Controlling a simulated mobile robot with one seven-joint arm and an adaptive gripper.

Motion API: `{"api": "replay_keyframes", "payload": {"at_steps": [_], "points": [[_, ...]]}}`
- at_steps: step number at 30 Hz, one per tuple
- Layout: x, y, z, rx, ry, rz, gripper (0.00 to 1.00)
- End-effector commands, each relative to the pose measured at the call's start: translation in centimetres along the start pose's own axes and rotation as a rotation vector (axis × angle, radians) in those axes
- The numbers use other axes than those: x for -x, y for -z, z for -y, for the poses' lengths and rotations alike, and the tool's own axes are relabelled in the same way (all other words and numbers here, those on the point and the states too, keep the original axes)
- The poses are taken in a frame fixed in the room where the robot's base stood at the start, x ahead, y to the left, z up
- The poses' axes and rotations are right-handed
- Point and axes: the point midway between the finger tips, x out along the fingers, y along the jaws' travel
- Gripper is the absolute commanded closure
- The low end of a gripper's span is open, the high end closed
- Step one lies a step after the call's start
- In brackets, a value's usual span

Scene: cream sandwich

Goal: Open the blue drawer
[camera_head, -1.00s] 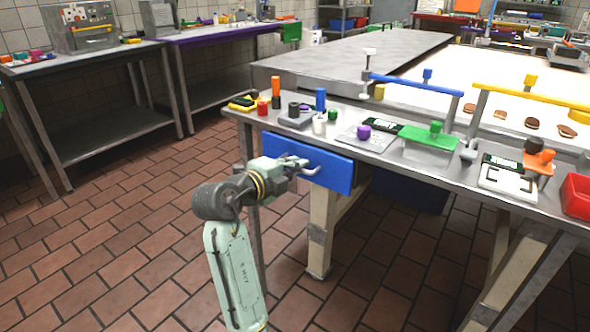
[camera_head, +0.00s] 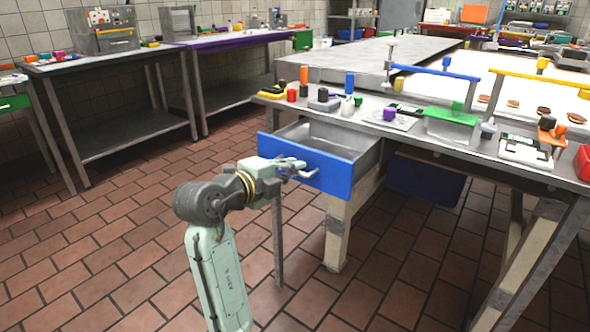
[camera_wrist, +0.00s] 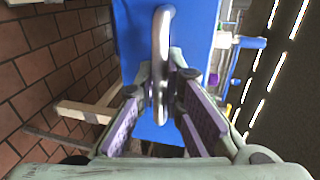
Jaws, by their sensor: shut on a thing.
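The blue drawer (camera_head: 330,174) sits under the front edge of the steel worktable. It is pulled out, and its grey inside shows empty in the head view. Its blue front also fills the middle of the wrist view (camera_wrist: 190,25). A curved metal handle (camera_wrist: 161,60) stands out from this front. My gripper (camera_head: 296,166) is at the handle, in front of the drawer. In the wrist view its two purple-padded fingers (camera_wrist: 158,100) are on either side of the handle and shut on it. The exact contact is partly hidden by the fingers.
The steel worktable (camera_head: 420,112) holds several bottles, a purple-topped item and a green-lidded container. A table leg (camera_head: 337,235) stands below the drawer. The tiled floor (camera_head: 120,235) to the left is open.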

Motion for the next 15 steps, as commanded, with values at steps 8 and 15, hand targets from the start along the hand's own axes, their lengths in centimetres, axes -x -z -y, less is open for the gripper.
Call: {"api": "replay_keyframes", "payload": {"at_steps": [8, 15], "points": [[0.31, 0.02, -0.08, 0.000, -0.001, -0.001, 1.00], [0.30, 0.01, -0.08, 0.000, -0.001, 0.000, 0.87]]}}
